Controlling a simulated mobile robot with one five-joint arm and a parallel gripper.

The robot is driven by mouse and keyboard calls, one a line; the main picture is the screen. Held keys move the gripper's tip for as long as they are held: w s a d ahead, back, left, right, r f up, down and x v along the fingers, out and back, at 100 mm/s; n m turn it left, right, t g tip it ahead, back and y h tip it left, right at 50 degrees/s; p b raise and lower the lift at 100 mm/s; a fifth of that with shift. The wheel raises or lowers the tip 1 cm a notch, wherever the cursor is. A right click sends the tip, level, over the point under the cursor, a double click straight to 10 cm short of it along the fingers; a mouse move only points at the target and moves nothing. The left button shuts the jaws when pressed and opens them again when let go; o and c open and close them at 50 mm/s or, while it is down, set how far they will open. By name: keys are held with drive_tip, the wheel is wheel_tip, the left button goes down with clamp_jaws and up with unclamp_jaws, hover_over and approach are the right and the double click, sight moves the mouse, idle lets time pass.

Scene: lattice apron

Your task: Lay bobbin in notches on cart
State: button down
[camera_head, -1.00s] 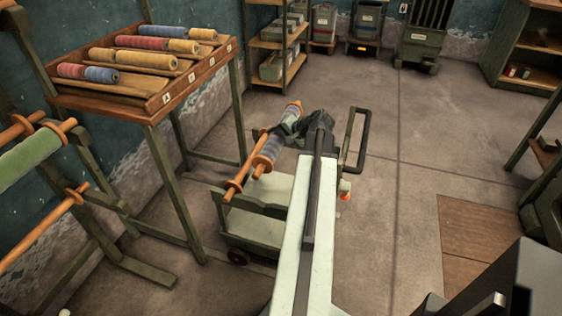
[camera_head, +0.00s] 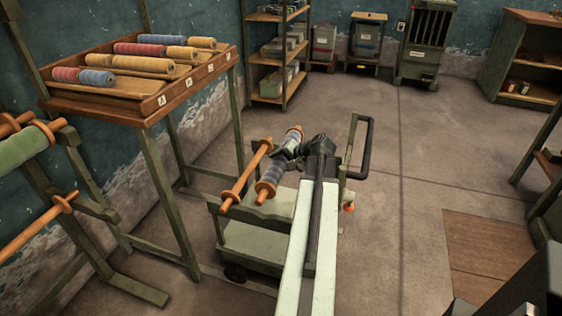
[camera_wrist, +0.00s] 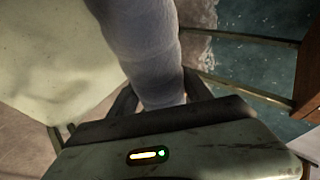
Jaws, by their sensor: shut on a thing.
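The held bobbin (camera_head: 272,174) has blue-grey winding and orange ends. It is tilted in the picture, above the top of the green cart (camera_head: 262,212). In the wrist view the pale winding (camera_wrist: 150,50) runs up from between the dark fingers (camera_wrist: 160,98). A bare orange rod with flanges (camera_head: 243,178) lies beside the bobbin, over the cart's left part. The notches are too small or hidden to make out, and I cannot tell whether the bobbin touches the cart.
A wooden rack (camera_head: 140,85) with several colored bobbins stands at left. A stand with a green roll (camera_head: 28,155) is at the near left. The cart's dark handle (camera_head: 366,148) rises right of my arm. Open floor (camera_head: 390,130) lies beyond and right.

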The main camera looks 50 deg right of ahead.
wheel_tip(320, 180, down, 4)
drive_tip(key=b, duration=0.3)
drive_tip(key=shift+f+b, duration=0.2)
drive_tip(key=shift+b, duration=0.1)
drive_tip(key=shift+s+r, duration=0.1)
drive_tip(key=shift+s, duration=0.05)
drive_tip(key=shift+f, duration=0.2)
idle(0.4)
drive_tip(key=shift+f+b, duration=1.2)
drive_tip(key=shift+b, duration=0.05)
drive_tip(key=shift+f+b, duration=0.45)
drive_tip(key=shift+b, duration=0.05)
drive_tip(key=shift+f, duration=0.15)
idle(0.4)
